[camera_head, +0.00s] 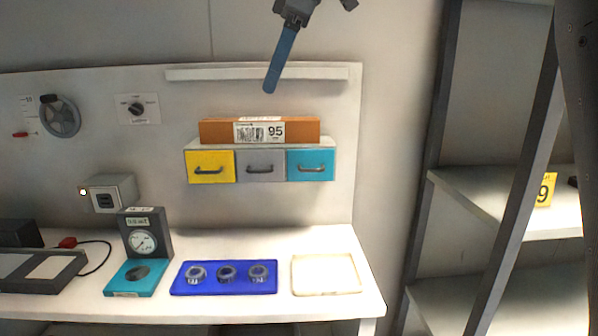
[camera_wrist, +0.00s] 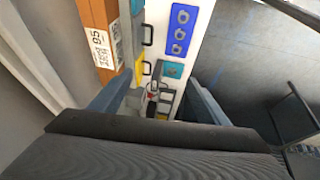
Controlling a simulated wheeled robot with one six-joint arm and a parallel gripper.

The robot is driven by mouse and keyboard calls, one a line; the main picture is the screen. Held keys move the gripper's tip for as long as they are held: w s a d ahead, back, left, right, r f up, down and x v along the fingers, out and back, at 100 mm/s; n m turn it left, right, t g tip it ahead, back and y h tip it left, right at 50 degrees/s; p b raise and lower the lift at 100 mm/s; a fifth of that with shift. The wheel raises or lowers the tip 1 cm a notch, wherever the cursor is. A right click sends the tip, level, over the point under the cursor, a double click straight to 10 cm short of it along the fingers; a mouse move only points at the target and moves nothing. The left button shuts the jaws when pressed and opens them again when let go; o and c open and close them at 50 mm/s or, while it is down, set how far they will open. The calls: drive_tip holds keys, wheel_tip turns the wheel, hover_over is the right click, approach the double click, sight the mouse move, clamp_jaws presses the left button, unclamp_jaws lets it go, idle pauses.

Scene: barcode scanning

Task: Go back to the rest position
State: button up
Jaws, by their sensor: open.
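My gripper (camera_head: 272,82) hangs in the upper middle of the head view, in front of the wall panel and above the orange box. Only one blue finger shows clearly there. In the wrist view both blue fingers of my gripper (camera_wrist: 158,100) stand wide apart with nothing between them. The orange box (camera_head: 218,131), with a white barcode label reading 95, lies on top of the drawer unit. It also shows in the wrist view at the left (camera_wrist: 92,14). The gripper is apart from it.
The drawer unit has yellow (camera_head: 210,158), grey and teal (camera_head: 311,157) fronts, all shut. The worktop holds a gauge (camera_head: 144,241), a blue tray (camera_head: 224,290) with three dark round parts, and an empty cream tray (camera_head: 326,274). A shelf rack (camera_head: 470,196) stands at the right.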

drive_tip(key=s+d+f+m+h, duration=0.15)
drive_tip(key=d+f+m, duration=0.45)
drive_tip(key=f, duration=0.7)
drive_tip(key=s+d+f+m+h, duration=0.1)
drive_tip(key=s+d+f+m, duration=0.2)
drive_tip(key=d+f+m, duration=0.7)
drive_tip(key=s+d+f+m+h, duration=0.1)
drive_tip(key=s+d+f, duration=0.3)
drive_tip(key=s+f, duration=0.5)
drive_tip(key=s+d+f+m+h, duration=0.1)
drive_tip(key=s+d+f, duration=0.3)
drive_tip(key=s+f, duration=0.4)
wheel_tip(320, 180, down, 4)
drive_tip(key=shift+s+d+r, duration=0.15)
drive_tip(key=shift+s, duration=0.25)
